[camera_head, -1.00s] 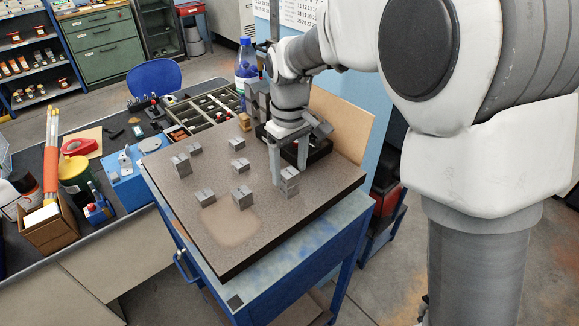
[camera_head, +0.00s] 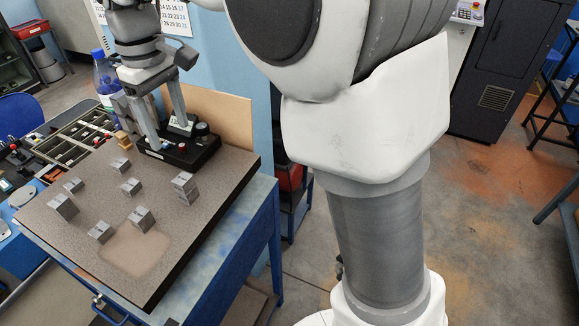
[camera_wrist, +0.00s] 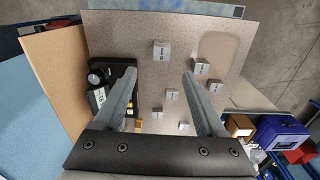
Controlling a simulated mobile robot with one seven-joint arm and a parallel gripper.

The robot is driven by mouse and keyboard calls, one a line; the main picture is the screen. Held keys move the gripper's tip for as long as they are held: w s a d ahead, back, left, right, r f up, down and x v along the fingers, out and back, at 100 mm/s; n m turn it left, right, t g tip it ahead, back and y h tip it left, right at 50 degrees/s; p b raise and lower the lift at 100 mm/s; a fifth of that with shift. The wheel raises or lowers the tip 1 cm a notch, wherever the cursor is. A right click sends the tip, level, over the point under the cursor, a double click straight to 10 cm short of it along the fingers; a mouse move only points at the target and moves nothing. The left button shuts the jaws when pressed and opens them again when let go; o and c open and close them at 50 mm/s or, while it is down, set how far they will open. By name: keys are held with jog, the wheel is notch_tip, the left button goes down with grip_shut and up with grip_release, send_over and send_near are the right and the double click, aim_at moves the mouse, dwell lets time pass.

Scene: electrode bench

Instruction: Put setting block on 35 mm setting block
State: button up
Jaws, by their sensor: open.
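Several small grey setting blocks stand on the speckled stone plate (camera_head: 85,262). At its right side a taller grey piece, seemingly one setting block on another (camera_head: 185,187), stands upright; it also shows in the wrist view, seen from above (camera_wrist: 161,50). Which block is the 35 mm one I cannot read. Single blocks stand apart to its left: one near the middle (camera_head: 131,186), one nearer the front (camera_head: 142,217). My gripper (camera_head: 168,134) is open and empty, above the plate behind the taller piece. In the wrist view its fingers (camera_wrist: 160,74) are spread with no block between them.
A black instrument (camera_head: 190,152) stands on the plate beside and behind my gripper, with a brown board (camera_head: 225,115) behind it. The plate's front patch is bare.

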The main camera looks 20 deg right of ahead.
jog(key=s+d+f+m+t, duration=0.1)
jog(key=s+d+m+t, duration=0.4)
jog(key=s+d, duration=1.4)
jog(key=d+m, duration=0.1)
jog(key=m, duration=0.3)
jog(key=shift+s+d+f, duration=0.15)
jog(key=shift+d+f, duration=0.15)
jog(key=shift+a, duration=0.1)
